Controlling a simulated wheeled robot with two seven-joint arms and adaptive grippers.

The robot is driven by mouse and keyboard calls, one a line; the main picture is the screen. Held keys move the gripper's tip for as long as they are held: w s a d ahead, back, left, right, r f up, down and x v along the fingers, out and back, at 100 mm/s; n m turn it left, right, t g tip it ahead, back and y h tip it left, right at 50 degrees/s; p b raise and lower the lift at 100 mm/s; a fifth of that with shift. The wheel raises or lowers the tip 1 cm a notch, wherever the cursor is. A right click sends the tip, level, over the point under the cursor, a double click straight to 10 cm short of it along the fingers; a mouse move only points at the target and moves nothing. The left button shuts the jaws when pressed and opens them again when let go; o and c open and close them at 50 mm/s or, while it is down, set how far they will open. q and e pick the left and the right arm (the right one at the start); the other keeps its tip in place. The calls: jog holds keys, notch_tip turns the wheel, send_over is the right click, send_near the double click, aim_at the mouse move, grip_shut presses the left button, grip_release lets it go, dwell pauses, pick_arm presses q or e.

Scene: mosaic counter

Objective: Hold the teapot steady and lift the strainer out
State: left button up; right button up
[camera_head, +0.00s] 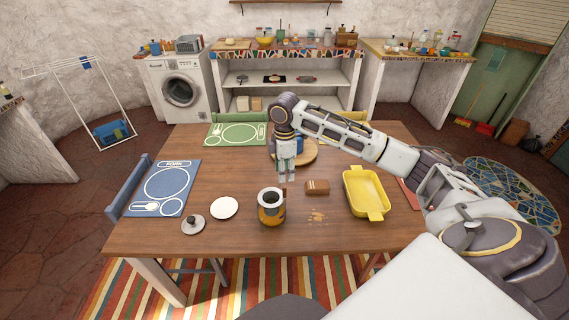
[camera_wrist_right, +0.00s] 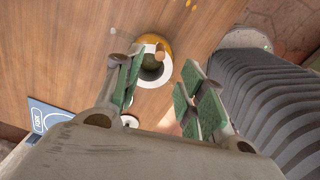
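The teapot (camera_head: 271,214) is orange-amber with a pale rim and stands near the front middle of the wooden table. Its top is open, with a dark round interior; I cannot clearly make out the strainer inside. The teapot also shows in the right wrist view (camera_wrist_right: 156,41), beyond the fingers. My right gripper (camera_head: 287,180) points down above the table, behind and slightly right of the teapot. Its green-padded fingers (camera_wrist_right: 163,82) are spread apart with nothing held between them. My left gripper is not in view.
A knobbed lid (camera_head: 193,224) and white plate (camera_head: 224,207) lie left of the teapot. A brown block (camera_head: 317,187) and yellow tray (camera_head: 352,186) are to its right. A blue item stands on a round board (camera_head: 311,154) behind my gripper. Placemats lie left and back.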

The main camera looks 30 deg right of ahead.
aim_at(285, 196)
jog(key=shift+f, duration=4.75)
grip_shut()
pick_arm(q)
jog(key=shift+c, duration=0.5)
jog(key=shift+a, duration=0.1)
